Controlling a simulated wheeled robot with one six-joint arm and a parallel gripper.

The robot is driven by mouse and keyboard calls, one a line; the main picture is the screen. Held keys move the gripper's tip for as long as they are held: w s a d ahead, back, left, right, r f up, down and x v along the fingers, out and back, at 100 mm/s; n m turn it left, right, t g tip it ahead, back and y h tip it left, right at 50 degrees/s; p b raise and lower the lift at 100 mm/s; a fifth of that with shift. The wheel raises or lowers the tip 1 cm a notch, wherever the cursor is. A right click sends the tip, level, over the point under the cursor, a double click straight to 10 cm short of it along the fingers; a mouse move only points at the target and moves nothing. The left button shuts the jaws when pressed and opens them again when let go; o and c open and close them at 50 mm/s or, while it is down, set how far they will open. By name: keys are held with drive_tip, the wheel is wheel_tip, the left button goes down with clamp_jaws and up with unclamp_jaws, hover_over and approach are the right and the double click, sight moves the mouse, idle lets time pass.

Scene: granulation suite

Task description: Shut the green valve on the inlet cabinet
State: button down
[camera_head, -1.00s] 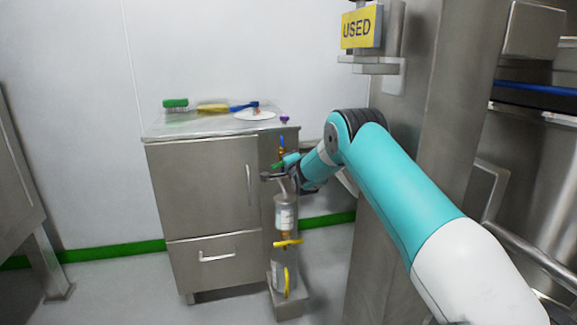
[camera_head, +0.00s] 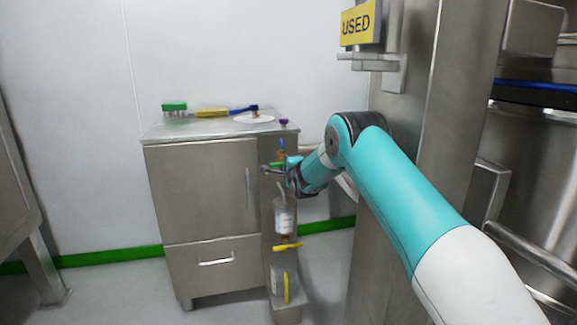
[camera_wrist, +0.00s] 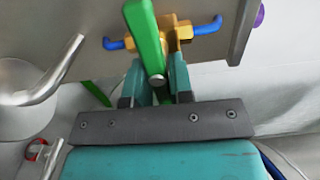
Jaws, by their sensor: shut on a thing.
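The green valve's lever (camera_wrist: 148,40) shows large in the wrist view, its near part between my gripper's teal fingers (camera_wrist: 157,85). My gripper is shut on it. The lever lies roughly across the line of the blue pipe (camera_wrist: 207,26) and the brass valve body (camera_wrist: 180,32) behind it. In the head view my gripper (camera_head: 272,168) reaches the right side of the steel inlet cabinet (camera_head: 200,190), with a bit of the green lever (camera_head: 277,164) showing there. My gripper partly hides the valve in both views.
Below my gripper stand a clear canister (camera_head: 284,215) and a yellow lever (camera_head: 287,246) beside the cabinet. Brushes (camera_head: 212,112) and a white dish (camera_head: 254,118) lie on the cabinet top. A steel column (camera_head: 400,190) rises close to my arm on the right.

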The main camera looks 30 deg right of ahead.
drive_tip(key=shift+f, duration=0.1)
drive_tip(key=c, duration=1.1)
unclamp_jaws()
drive_tip(key=v, duration=1.7)
drive_tip(key=shift+s, duration=0.3)
